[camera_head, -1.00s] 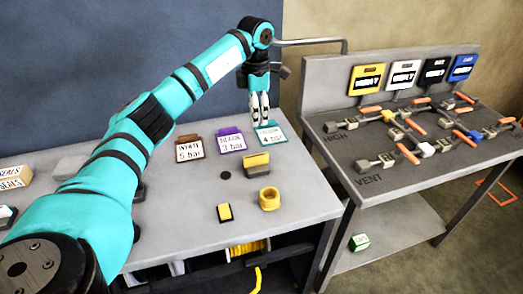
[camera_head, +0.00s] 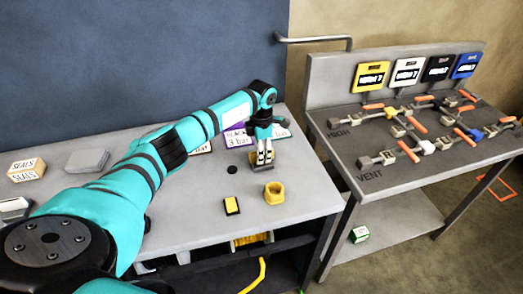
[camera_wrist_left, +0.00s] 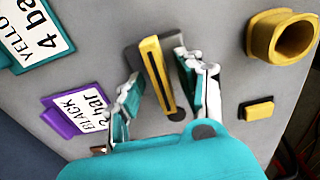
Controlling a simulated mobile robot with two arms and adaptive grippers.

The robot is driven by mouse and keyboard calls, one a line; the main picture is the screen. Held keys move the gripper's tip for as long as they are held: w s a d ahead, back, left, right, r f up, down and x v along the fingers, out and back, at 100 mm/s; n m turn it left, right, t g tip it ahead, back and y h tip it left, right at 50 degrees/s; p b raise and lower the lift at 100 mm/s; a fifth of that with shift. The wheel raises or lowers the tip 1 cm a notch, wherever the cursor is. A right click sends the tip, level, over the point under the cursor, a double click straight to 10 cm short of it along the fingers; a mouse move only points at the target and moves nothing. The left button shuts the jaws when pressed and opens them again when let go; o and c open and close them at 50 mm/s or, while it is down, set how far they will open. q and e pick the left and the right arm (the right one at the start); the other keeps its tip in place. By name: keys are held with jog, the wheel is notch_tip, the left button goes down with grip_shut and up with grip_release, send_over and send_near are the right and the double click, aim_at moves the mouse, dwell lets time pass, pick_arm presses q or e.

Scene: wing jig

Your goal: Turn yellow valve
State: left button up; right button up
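The yellow valve (camera_head: 391,113) sits on the right bench's pipework, with an orange handle beside it. My left gripper (camera_head: 264,158) is well left of it, low over the grey table. It points down at a yellow-and-grey block (camera_head: 273,170), which also shows in the left wrist view (camera_wrist_left: 158,75). There the open fingers (camera_wrist_left: 163,100) stand on either side of the block, with gaps visible. A teal-backed card (camera_wrist_left: 35,32) reads YELLOW, 4 bar; a purple-backed card (camera_wrist_left: 80,108) reads BLACK. My right gripper is not in view.
A yellow ring (camera_head: 274,193) and a small yellow-and-black block (camera_head: 232,205) stand near my left gripper. Boxes marked SEALS (camera_head: 27,169) are at far left. The right bench (camera_head: 345,141) carries several orange-handled valves and colored display panels. A gap separates table and bench.

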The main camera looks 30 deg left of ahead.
pick_arm(q)
jog(key=c, duration=0.4)
grip_shut()
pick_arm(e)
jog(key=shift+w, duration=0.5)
